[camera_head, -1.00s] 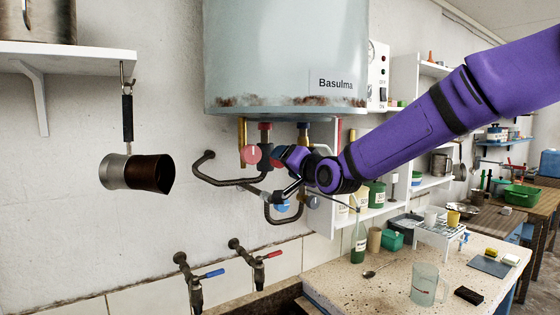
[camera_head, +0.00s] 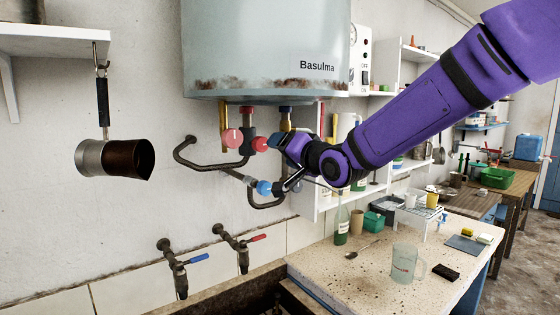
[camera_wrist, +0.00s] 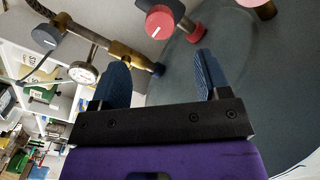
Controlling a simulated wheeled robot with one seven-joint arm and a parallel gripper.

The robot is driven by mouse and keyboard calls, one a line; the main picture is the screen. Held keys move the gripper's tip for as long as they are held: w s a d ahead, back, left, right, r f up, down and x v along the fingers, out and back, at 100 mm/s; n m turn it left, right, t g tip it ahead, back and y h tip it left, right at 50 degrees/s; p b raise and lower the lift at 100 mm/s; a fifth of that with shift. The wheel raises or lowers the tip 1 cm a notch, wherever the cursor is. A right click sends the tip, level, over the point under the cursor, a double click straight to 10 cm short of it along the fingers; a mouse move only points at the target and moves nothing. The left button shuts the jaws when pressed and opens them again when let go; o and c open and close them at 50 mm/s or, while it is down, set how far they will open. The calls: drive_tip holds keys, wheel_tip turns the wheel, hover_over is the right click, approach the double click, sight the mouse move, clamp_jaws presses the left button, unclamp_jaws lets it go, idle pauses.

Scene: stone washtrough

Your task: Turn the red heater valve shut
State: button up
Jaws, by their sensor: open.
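The red heater valve (camera_head: 260,144) is a round red knob below the white boiler (camera_head: 265,50). In the wrist view, the red knob (camera_wrist: 158,22) bears a white mark and lies just beyond the fingertips. My gripper (camera_head: 280,142) is just right of it in the head view. In the wrist view my gripper (camera_wrist: 160,62) is open, its two blue fingers apart with nothing between them. A second, pinkish-red knob (camera_head: 232,138) hangs to the left on a brass pipe. Touch between finger and valve cannot be told.
A blue valve (camera_head: 264,187) sits on the dark pipes below. A gauge (camera_wrist: 82,72) and a grey-blue knob (camera_wrist: 45,36) show at left in the wrist view. Two taps (camera_head: 243,255) stand lower on the wall. White shelves (camera_head: 325,180) are close on the right.

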drive_tip(key=s+d+f+n+g+h, duration=0.1)
drive_tip(key=s+d+f+g+h, duration=0.1)
drive_tip(key=s+d+h, duration=0.45)
drive_tip(key=s+d+f+g+h, duration=0.2)
drive_tip(key=s+d+h, duration=0.1)
drive_tip(key=s+d, duration=0.65)
drive_tip(key=s+d+f+g, duration=0.1)
drive_tip(key=s+d+g, duration=0.1)
drive_tip(key=s, duration=0.4)
drive_tip(key=s+d+f+g, duration=0.1)
drive_tip(key=s+d, duration=0.3)
drive_tip(key=s, duration=0.2)
drive_tip(key=s+d+f+n+g, duration=0.1)
drive_tip(key=s+d+g, duration=0.1)
drive_tip(key=s, duration=0.5)
drive_tip(key=shift+d+f+g, duration=0.3)
drive_tip(key=shift+d+f, duration=0.05)
drive_tip(key=shift+d, duration=0.55)
